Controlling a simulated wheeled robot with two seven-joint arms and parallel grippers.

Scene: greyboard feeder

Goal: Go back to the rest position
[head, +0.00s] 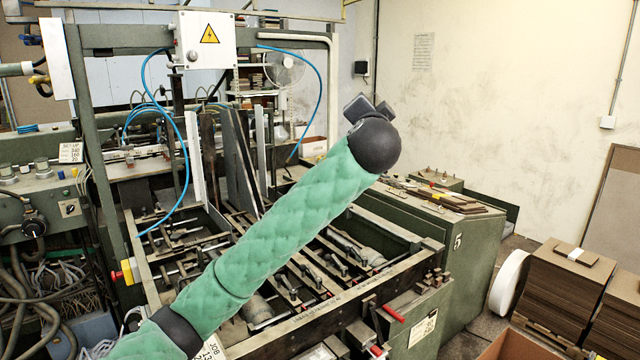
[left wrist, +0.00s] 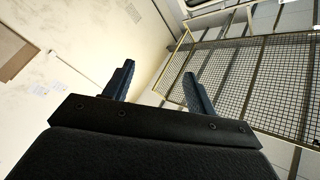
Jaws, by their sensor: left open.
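My left arm, in a green quilted sleeve, comes in from the lower left of the head view and reaches up across the machine. My left gripper (head: 368,106) is at its end, mostly hidden behind the round dark wrist. In the left wrist view the same gripper (left wrist: 158,88) has its two dark fingers wide apart with nothing between them. Behind them are a pale wall and a wire mesh panel overhead. My right gripper is in neither view.
The green feeder machine (head: 470,262) fills the middle, below and behind my arm. A white box with a warning sign (head: 206,40) hangs on its frame, with blue hoses (head: 322,90) nearby. Stacks of brown board (head: 562,290) stand at right. The air before the pale wall is clear.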

